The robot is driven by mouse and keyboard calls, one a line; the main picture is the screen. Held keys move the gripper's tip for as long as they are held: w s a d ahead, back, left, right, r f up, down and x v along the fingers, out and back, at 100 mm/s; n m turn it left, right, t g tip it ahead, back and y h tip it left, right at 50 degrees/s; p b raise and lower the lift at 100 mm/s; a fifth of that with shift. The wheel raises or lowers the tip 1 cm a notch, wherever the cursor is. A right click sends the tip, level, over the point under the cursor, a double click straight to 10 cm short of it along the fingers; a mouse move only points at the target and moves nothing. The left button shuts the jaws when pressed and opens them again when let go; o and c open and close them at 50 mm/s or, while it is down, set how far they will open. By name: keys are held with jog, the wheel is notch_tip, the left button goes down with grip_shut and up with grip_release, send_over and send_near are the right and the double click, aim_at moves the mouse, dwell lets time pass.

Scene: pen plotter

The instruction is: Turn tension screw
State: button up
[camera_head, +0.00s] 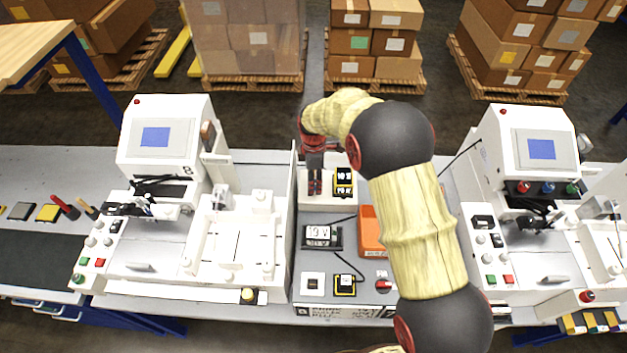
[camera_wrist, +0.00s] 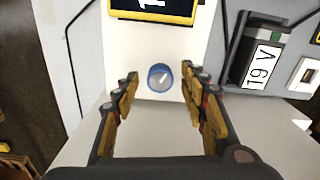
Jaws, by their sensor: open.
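A small round screw with a blue rim and a pale slot line on its face (camera_wrist: 160,77) sits on a white panel (camera_wrist: 150,45) in the wrist view. I take it for the tension screw. My gripper (camera_wrist: 158,92) is open, with one finger on each side of the screw and a gap to both. I cannot tell how far the fingertips are above the panel. In the head view my gripper (camera_head: 315,188) hangs over the white block (camera_head: 318,204), left of a yellow-framed black display (camera_head: 344,182). The screw is hidden there.
A 19 V meter (camera_head: 322,237) and an orange tray (camera_head: 371,232) stand in front of the block. White machines with blue screens stand left (camera_head: 157,140) and right (camera_head: 535,150). A thin upright partition (camera_head: 292,215) stands close on the left.

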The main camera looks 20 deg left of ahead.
jog(key=shift+c, duration=0.8)
grip_shut()
jog(key=shift+m, duration=0.3)
jog(key=m+b, duration=0.1)
jog(key=m, duration=0.3)
jog(key=shift+m, duration=0.3)
jog(key=m, duration=0.5)
jog(key=shift+b, duration=0.3)
jog(key=m, duration=0.6)
jog(key=shift+m, duration=0.4)
jog(key=m, duration=0.6)
jog(key=shift+m+b, duration=0.4)
